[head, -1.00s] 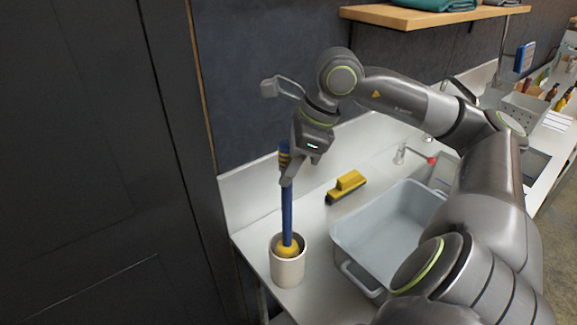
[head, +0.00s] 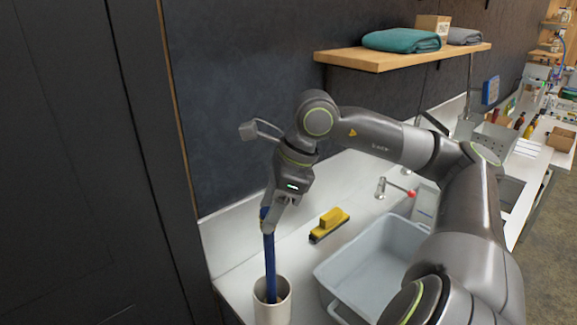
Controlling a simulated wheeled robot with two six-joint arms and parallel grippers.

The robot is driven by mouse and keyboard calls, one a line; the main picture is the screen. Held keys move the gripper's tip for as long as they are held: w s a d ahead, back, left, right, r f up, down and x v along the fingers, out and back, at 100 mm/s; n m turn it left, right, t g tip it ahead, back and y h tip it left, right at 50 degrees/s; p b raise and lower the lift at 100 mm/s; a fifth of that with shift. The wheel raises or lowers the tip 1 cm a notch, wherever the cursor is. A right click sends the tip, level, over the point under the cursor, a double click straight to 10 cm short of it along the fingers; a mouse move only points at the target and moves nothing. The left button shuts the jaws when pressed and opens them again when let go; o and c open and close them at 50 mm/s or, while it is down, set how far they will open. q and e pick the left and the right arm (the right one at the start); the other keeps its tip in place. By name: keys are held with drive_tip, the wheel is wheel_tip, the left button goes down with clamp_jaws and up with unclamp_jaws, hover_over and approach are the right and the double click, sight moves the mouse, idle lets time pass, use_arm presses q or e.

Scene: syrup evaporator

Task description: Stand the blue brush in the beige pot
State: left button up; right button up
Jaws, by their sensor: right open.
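The blue brush (head: 270,265) stands nearly upright in the beige pot (head: 272,312), its lower end hidden inside the pot. The pot is at the bottom of the head view, on the pale counter's left end. My right gripper (head: 268,218) is at the top of the brush's handle, with its fingers open beside the handle. Whether a finger still touches the handle I cannot tell. My left gripper is out of view.
A grey basin (head: 372,270) stands right of the pot, with a yellow-and-black brush (head: 329,225) behind it. A tap with a red tip (head: 395,188) is farther back. A wooden shelf (head: 400,56) with folded cloths hangs above. A dark panel (head: 80,170) fills the left.

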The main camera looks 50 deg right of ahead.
drive_tip(key=b+v, duration=0.3)
drive_tip(key=v, duration=1.4)
drive_tip(key=shift+b, duration=0.3)
drive_tip(key=shift+s+f, duration=0.1)
idle(0.3)
